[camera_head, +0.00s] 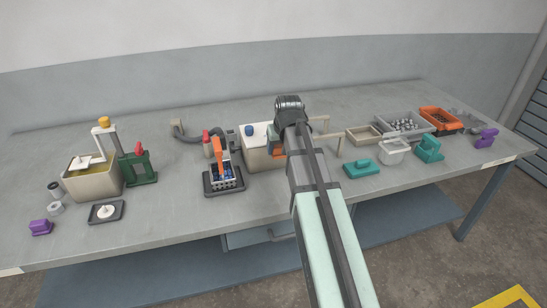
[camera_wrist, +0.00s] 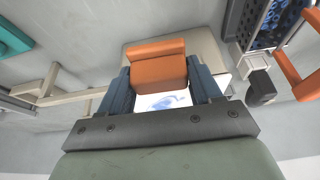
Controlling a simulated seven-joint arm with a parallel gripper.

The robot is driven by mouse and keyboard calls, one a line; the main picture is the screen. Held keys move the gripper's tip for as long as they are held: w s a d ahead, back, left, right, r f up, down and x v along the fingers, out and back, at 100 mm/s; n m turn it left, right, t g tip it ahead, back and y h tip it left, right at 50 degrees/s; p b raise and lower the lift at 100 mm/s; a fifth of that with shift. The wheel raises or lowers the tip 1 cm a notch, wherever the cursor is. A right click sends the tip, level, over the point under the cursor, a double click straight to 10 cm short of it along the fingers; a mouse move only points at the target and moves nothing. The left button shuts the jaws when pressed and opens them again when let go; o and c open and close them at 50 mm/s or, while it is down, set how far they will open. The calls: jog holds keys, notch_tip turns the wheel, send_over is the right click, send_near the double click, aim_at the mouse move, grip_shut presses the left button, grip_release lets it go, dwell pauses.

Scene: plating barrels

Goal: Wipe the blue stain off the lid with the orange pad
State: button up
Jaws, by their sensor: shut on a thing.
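The orange pad (camera_wrist: 158,72) sits between the two fingers of my gripper (camera_wrist: 157,88), which is shut on it. In the head view the pad (camera_head: 278,149) shows partly beside my wrist. The white lid (camera_wrist: 185,98) lies beneath the pad, on a beige tank (camera_head: 258,158). A pale blue stain (camera_wrist: 165,102) shows on the lid in the wrist view, right beside the pad, between the fingers. I cannot tell whether the pad touches the lid. My arm hides the right part of the lid in the head view.
A black tray with a blue-filled basket and orange handle (camera_head: 222,170) stands left of the tank. A beige bracket (camera_wrist: 62,85) is close on the other side, with a teal block (camera_head: 360,168) beyond. Bench space in front of the tank is clear.

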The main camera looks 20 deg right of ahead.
aim_at(265, 123)
jog(key=w+d+r, duration=0.4)
jog(key=w+r, duration=0.4)
jog(key=w, duration=0.2)
jog(key=shift+w+f, duration=0.1)
jog(key=shift+f, duration=4.05)
jog(key=shift+w+r, duration=0.1)
jog(key=shift+w, duration=0.95)
jog(key=shift+c, duration=0.9)
jog(key=shift+w, duration=4.05)
jog(key=shift+w+a, duration=0.3)
jog(key=shift+a, duration=0.5)
jog(key=shift+s, duration=5.35)
jog(key=shift+s+a, duration=0.15)
jog(key=shift+a, duration=0.85)
jog(key=shift+w+d, duration=0.1)
jog(key=shift+w, duration=5.15)
jog(key=shift+w+r, duration=0.25)
jog(key=shift+r, duration=3.85)
